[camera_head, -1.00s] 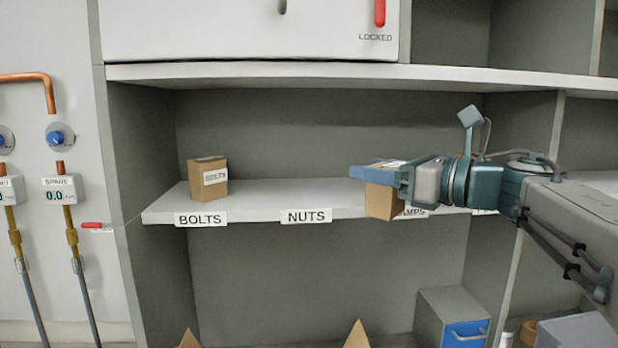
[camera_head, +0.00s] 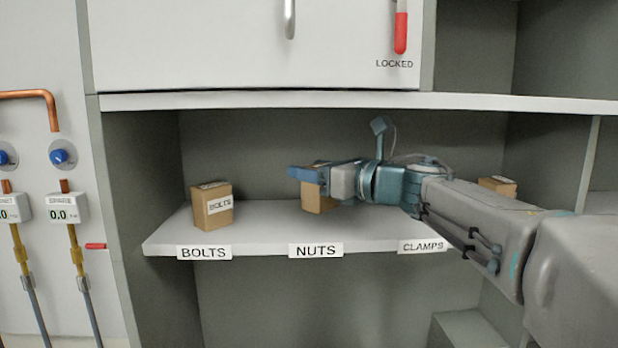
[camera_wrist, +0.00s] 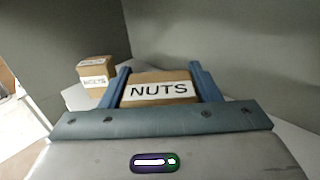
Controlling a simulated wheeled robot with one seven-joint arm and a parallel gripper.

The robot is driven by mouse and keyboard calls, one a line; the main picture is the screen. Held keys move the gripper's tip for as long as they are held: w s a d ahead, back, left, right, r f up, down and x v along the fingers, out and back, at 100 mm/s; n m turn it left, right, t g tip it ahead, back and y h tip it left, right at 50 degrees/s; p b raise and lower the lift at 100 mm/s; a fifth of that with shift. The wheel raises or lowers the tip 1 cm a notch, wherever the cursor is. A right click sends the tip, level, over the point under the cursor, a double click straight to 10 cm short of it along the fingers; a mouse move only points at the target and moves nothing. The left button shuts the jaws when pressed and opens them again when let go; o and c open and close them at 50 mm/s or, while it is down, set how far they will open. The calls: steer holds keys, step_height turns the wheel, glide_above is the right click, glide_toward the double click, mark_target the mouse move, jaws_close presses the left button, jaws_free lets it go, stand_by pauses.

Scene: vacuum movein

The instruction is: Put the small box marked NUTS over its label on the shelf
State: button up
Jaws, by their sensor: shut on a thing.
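The NUTS box (camera_wrist: 160,77) is small, brown and cardboard, with a white label reading NUTS in the wrist view. My gripper (camera_wrist: 162,84) is shut on it, one blue finger on each side. In the head view my gripper (camera_head: 308,176) is over the shelf with the NUTS box (camera_head: 316,203) under and between its fingers. The box is above and behind the NUTS label (camera_head: 316,250) on the shelf's front edge. I cannot tell whether the box's base touches the shelf (camera_head: 265,222).
The BOLTS box (camera_head: 212,206) stands on the shelf behind the BOLTS label (camera_head: 204,253). A CLAMPS label (camera_head: 421,246) is to the right, and another box (camera_head: 497,186) stands at the right. A cabinet (camera_head: 250,45) overhangs the shelf. Bare shelf lies between BOLTS and NUTS.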

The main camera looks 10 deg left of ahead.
steer(key=a+f, duration=0.1)
steer(key=w+a+f+p, duration=0.1)
steer(key=shift+w+a+f, duration=0.1)
steer(key=shift+w+f, duration=0.05)
steer(key=shift+f, duration=0.55)
steer(key=shift+f+b, duration=0.2)
steer(key=shift+b, duration=0.1)
steer(key=o, duration=1.2)
steer(key=shift+r, duration=0.15)
